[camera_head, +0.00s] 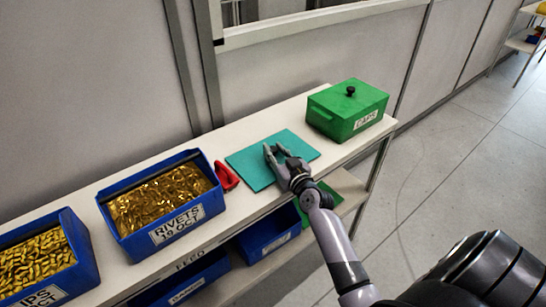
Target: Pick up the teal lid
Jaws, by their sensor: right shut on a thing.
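The teal lid (247,166) is a flat rectangular panel on or just above the white shelf top, between the blue rivets bin and the green box. My right gripper (277,152) comes in from the lower right, over the lid's middle. It is shut on the lid; the fingers hide the part they hold. I cannot tell whether the lid is clear of the shelf. My left gripper is out of view.
A blue bin labelled RIVETS (177,226) and another blue bin (82,250) hold gold pieces at the left. A red clamp-like item (227,177) lies beside the lid. A green lidded box labelled CAPS (335,122) stands at the right. More blue bins (265,238) sit below.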

